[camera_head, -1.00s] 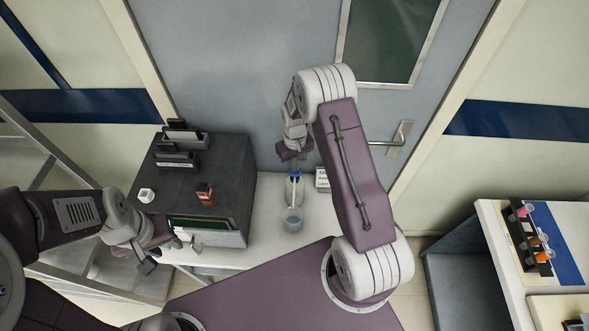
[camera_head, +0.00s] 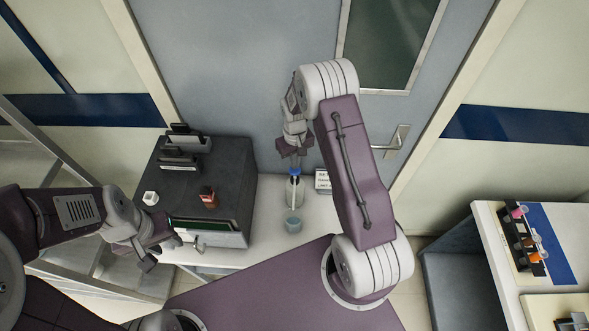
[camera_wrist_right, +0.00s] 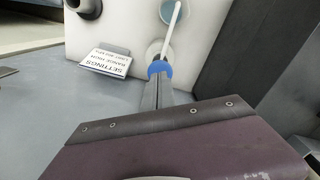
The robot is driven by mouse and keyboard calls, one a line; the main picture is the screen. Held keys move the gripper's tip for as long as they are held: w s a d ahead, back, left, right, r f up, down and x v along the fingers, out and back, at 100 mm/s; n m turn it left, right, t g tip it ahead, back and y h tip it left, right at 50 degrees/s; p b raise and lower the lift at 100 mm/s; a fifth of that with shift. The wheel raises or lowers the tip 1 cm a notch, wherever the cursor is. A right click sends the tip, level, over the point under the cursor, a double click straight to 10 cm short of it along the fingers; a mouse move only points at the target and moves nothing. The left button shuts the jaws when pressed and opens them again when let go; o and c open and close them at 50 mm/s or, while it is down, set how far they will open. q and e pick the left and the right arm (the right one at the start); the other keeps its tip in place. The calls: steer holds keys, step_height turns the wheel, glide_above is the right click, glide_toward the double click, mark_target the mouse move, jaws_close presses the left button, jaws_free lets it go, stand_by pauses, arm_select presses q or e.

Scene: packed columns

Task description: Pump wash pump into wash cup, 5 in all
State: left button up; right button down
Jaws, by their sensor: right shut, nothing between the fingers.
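The wash pump (camera_head: 294,190) is a clear bottle with a blue collar and a long white spout, upright on the white counter. In the right wrist view its blue collar (camera_wrist_right: 160,69) shows just past my fingertips. The wash cup (camera_head: 293,225), small and blue-grey, stands in front of the bottle under the spout's end; it is also at the top of the wrist view (camera_wrist_right: 182,10). My right gripper (camera_head: 295,163) points down over the pump head, shut and empty; whether it touches the head is unclear. My left gripper (camera_head: 162,252) is open and empty, left of the counter.
A dark cabinet (camera_head: 215,165) with a small brown bottle (camera_head: 208,196) and a white cube (camera_head: 150,198) on top stands left of the pump. A settings card (camera_head: 322,181) stands right of it. A grey door (camera_head: 230,70) is behind. A side table (camera_head: 485,225) carries a tube rack.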

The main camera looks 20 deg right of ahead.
steer(key=shift+f, duration=0.2)
stand_by(0.5)
steer(key=shift+f+b, duration=1.5)
steer(key=shift+f, duration=0.45)
steer(key=shift+r+p, duration=1.5)
steer(key=shift+r, duration=0.65)
steer(key=shift+f, duration=0.1)
steer(key=shift+f+b, duration=1.5)
steer(key=shift+f, duration=0.45)
steer(key=shift+r+p, duration=1.55)
steer(key=shift+r, duration=0.5)
